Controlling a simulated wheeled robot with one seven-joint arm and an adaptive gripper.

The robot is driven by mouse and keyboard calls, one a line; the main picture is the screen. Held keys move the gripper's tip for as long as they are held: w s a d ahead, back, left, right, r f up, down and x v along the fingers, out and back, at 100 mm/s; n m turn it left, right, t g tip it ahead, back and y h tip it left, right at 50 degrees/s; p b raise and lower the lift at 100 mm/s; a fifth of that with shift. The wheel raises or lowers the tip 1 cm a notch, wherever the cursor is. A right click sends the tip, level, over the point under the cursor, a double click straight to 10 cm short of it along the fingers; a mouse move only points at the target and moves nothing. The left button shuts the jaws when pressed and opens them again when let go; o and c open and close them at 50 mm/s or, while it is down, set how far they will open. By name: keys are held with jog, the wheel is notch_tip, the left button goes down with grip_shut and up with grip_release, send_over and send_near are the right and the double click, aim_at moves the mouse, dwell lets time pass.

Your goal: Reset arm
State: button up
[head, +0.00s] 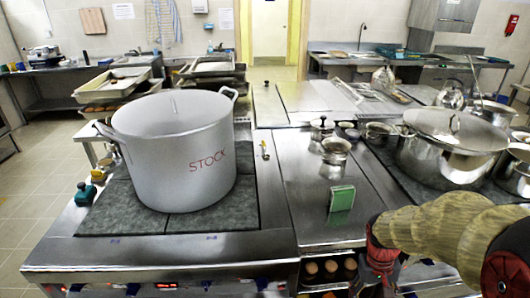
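My arm (440,235), tan with red and dark joints, reaches in from the right edge of the head view. It bends down at its left end, in front of the steel counter. My gripper (376,284) hangs at that end near the bottom edge of the picture. Its lower part is dark, small and cut by the picture edge, so I cannot tell whether its fingers are open or shut. No held thing shows.
A large stockpot (178,150) marked STOCK stands on the left hob. A green-and-white sponge (341,198) stands on the counter left of my arm. A steel pot (449,145) stands behind my arm.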

jog(key=s+a+r+t, duration=0.3)
jog(key=a+r, duration=0.3)
jog(key=r, duration=0.4)
jog(key=s+a+r+n+t+y+p, duration=0.1)
jog(key=s+a+r+t, duration=0.2)
jog(key=r, duration=0.7)
jog(key=s+a, duration=0.2)
jog(key=a, duration=0.1)
jog(key=shift+s+a+r+n+t, duration=0.25)
jog(key=shift+s+r+n+t, duration=0.05)
jog(key=shift+s+r+t, duration=0.1)
